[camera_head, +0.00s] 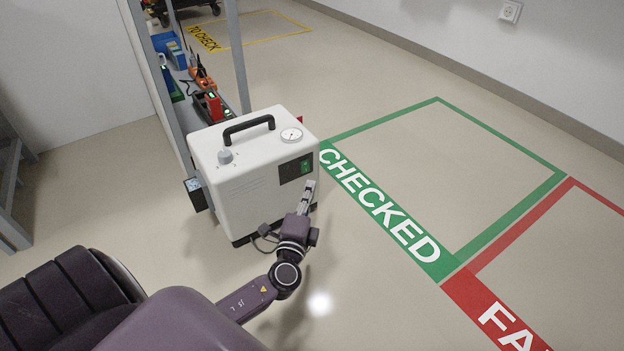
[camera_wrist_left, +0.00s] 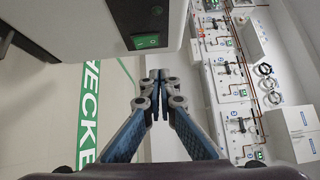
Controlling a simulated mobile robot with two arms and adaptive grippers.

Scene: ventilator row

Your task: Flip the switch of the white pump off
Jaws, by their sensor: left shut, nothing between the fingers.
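The white pump (camera_head: 240,180) stands on the floor in the head view, with a black handle, a round gauge and a grey knob on top. Its dark panel holds a green lit switch (camera_head: 305,167) on the side facing my arm. In the left wrist view the pump's white body (camera_wrist_left: 80,25) fills the top left, and the green switch (camera_wrist_left: 147,41) shows near the top. My left gripper (camera_head: 309,186) is shut and empty, just below the panel. Its closed fingertips (camera_wrist_left: 158,74) lie below the switch in the wrist view; contact cannot be told. My right gripper is not seen.
A shelf with a red device (camera_head: 208,105) and other devices stands behind the pump. A green floor frame marked CHECKED (camera_head: 385,205) lies to the right, with a red frame (camera_head: 490,310) beside it. The floor inside the green frame is clear.

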